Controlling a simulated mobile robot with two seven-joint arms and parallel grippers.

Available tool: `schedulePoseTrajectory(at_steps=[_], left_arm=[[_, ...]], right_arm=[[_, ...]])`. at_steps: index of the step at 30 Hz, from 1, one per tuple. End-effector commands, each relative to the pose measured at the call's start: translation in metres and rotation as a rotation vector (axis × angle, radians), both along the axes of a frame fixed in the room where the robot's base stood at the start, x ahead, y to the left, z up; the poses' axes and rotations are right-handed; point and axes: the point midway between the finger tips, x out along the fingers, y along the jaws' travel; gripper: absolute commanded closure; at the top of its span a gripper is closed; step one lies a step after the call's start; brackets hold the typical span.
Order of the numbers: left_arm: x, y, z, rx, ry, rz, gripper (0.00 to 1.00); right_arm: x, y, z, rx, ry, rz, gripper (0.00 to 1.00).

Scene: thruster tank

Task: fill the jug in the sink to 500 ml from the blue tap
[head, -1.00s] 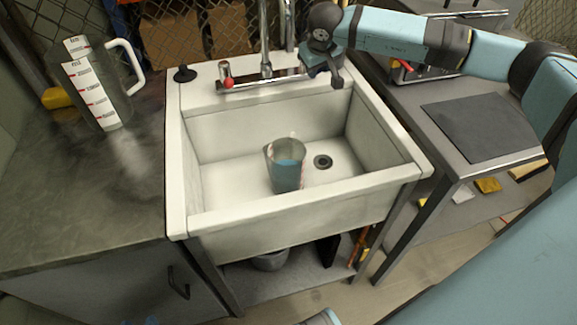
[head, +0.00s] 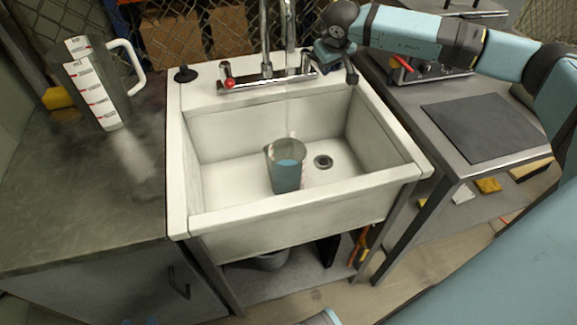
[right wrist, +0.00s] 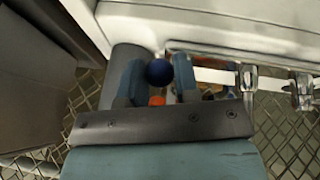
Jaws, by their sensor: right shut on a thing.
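A clear jug (head: 287,176) stands upright on the sink floor, left of the drain, with blue-looking liquid in its lower part. Its scale is too small to read. A faint pale streak (head: 288,112) hangs above it from the tap side. My right gripper (head: 337,68) is at the right end of the chrome mixer (head: 262,80). In the right wrist view its fingers (right wrist: 158,82) are on either side of the blue tap knob (right wrist: 159,72), shut on it. The red tap knob (head: 229,83) is at the mixer's left end. My left gripper is not in view.
The white sink (head: 215,219) has raised walls and a drain (head: 323,162). A larger jug with a marked scale (head: 96,85) stands on the left counter (head: 70,190). A dark mat (head: 481,129) lies on the right table. Wire mesh is behind.

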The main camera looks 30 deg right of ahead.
Motion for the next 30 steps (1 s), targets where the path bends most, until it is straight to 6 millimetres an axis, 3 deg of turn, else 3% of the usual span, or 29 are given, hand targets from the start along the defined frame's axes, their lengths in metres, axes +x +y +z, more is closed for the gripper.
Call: schedulePoseTrajectory(at_steps=[14,24,30], left_arm=[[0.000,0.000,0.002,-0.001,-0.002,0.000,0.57],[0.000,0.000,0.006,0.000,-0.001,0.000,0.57],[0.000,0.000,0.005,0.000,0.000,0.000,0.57]], right_arm=[[0.000,-0.002,0.000,-0.002,0.002,-0.004,0.95],[0.003,0.040,0.001,0.000,0.001,0.001,0.95],[0.003,0.044,0.000,0.001,0.000,-0.001,0.95]])
